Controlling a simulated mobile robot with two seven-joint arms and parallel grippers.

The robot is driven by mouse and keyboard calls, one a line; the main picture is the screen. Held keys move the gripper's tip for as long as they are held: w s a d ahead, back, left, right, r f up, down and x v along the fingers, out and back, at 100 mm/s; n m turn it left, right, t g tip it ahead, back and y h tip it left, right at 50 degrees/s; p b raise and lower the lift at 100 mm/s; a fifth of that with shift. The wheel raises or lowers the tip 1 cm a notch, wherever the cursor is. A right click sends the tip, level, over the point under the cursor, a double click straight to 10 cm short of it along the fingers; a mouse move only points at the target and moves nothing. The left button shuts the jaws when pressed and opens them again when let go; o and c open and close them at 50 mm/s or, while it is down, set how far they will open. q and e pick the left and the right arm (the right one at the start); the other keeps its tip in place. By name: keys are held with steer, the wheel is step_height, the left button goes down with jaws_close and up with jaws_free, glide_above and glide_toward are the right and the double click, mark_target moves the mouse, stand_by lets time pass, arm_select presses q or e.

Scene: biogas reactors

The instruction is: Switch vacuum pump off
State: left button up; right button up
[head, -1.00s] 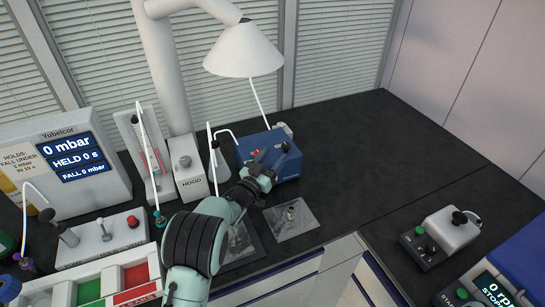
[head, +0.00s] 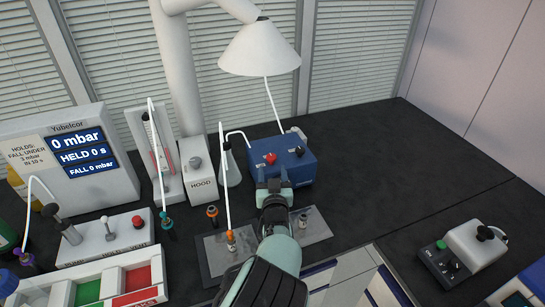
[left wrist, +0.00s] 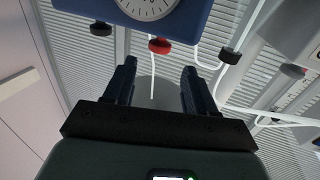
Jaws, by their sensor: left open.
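A blue box (head: 297,172), which looks like the vacuum pump, stands on the dark bench with a red knob (head: 270,158) and a black knob (head: 300,152) on it. My left gripper (head: 273,184) is just in front of the box, below the red knob, and hides part of its front. In the left wrist view the open, empty jaws (left wrist: 160,82) point towards the blue box (left wrist: 75,35), seen upside down. Its red knob (left wrist: 160,46), black knob (left wrist: 101,28) and round gauge (left wrist: 147,6) show there. The red knob lies beyond the fingertips, apart from them.
A white lamp shade (head: 259,50) hangs above and behind the box. A glass flask (head: 231,168), the HOOD box (head: 199,170) and tubing stand to the left. Grey plates with small fittings lie below.

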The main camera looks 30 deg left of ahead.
mark_target(272, 159)
arm_select(q)
steer(key=x, duration=0.8)
steer(key=shift+w+p, duration=0.15)
steer(key=shift+p, duration=0.15)
steer(key=c, duration=0.9)
